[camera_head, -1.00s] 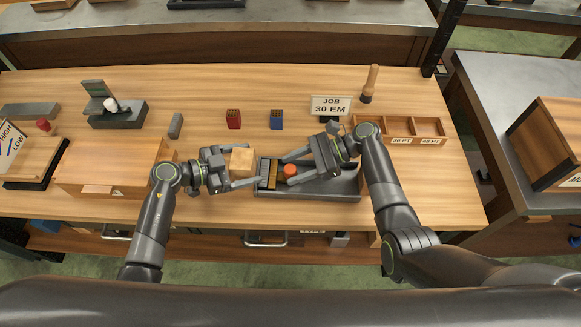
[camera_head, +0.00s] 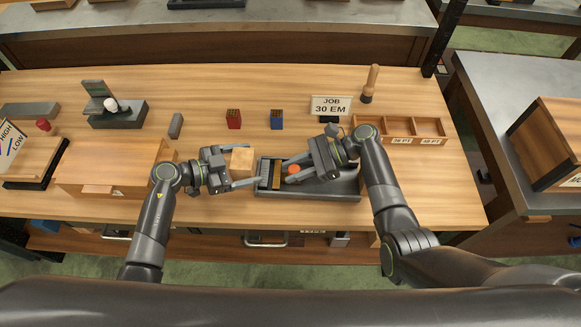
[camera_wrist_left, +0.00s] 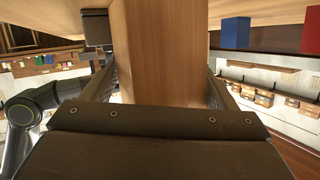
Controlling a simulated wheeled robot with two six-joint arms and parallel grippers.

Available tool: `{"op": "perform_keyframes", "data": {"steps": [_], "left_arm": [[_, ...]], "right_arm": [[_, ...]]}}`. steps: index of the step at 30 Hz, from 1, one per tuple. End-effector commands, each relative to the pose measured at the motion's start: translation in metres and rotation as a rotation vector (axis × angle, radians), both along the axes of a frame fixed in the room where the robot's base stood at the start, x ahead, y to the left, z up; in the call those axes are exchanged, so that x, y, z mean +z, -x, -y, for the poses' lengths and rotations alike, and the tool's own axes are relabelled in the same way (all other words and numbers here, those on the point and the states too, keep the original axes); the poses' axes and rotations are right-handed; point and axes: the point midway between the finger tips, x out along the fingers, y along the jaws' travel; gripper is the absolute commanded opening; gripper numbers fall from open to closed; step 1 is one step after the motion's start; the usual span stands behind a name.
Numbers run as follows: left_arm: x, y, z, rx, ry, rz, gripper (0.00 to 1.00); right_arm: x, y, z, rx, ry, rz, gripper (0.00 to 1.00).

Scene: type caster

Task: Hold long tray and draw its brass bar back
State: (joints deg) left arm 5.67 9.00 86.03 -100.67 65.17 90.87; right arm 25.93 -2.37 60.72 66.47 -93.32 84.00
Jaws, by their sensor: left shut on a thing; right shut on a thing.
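The long tray (camera_head: 325,196) is a dark grey open tray at the front middle of the bench. A brass bar (camera_head: 284,186) lies across its left part, with a red knob (camera_head: 293,169) at its right side. My right gripper (camera_head: 291,168) reaches over the tray and is shut on the red knob. A pale wooden block (camera_head: 242,162) stands at the tray's left end. My left gripper (camera_head: 246,170) is shut on this block, which also fills the gap between the fingers in the left wrist view (camera_wrist_left: 165,60). I cannot tell how the block joins the tray.
Red (camera_head: 233,119) and blue (camera_head: 277,119) packs stand behind the tray. A job sign (camera_head: 331,105) and a wooden compartment box (camera_head: 415,130) are at the back right. A wooden case (camera_head: 110,170) is on the left. The right front of the bench is clear.

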Motion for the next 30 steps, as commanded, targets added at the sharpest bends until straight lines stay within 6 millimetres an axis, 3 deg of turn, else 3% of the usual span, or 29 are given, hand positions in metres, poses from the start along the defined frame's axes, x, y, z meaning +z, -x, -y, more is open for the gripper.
{"op": "perform_keyframes", "data": {"steps": [1,5,13,14,18,30], "left_arm": [[0.000,-0.001,-0.002,0.004,-0.004,0.003,0.56],[0.000,-0.001,-0.002,0.004,-0.005,0.004,0.56],[0.000,-0.001,-0.002,0.004,-0.006,0.003,0.56],[0.000,-0.001,-0.002,0.004,-0.007,0.004,0.56],[0.000,-0.001,-0.002,0.004,-0.007,0.004,0.56],[0.000,-0.001,-0.002,0.003,-0.007,0.005,0.56]], "right_arm": [[-0.001,0.000,0.012,-0.002,0.006,0.000,0.10],[-0.001,0.001,0.032,-0.003,0.005,0.000,0.10],[-0.001,0.001,0.033,0.000,0.003,0.000,0.10],[-0.001,0.001,0.033,-0.001,0.003,-0.001,0.32],[-0.001,0.001,0.033,-0.001,0.003,-0.001,0.51],[0.002,-0.001,0.041,-0.002,0.005,0.002,0.52]]}}
